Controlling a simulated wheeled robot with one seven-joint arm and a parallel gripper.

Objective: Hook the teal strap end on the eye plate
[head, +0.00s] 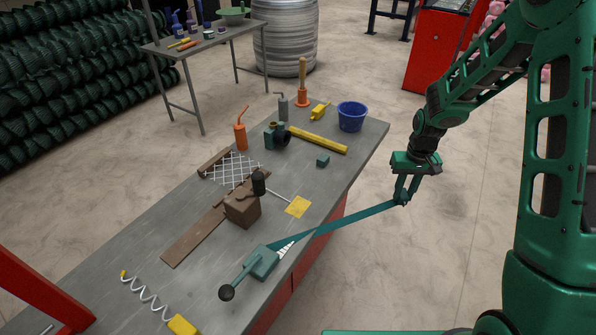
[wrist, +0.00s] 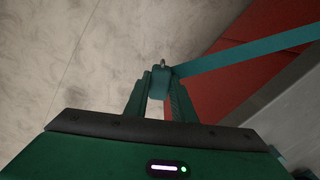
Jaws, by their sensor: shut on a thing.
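My gripper (head: 403,194) is shut on the teal strap end (wrist: 160,80), out in the air to the right of the bench and above the floor. A small metal hook tip (wrist: 163,63) shows beyond my fingers in the wrist view. The teal strap (head: 345,220) stretches nearly straight from my gripper to a teal ratchet-like body (head: 262,263) with a black-knobbed lever, at the near part of the bench. I cannot make out the eye plate in either view.
The grey bench (head: 330,175) has red sides. On it are a brown block (head: 242,208) with a black knob, wire mesh (head: 232,170), a yellow bar (head: 318,141), a white coil (head: 147,291) and a blue bucket (head: 351,117). Open floor lies to the right.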

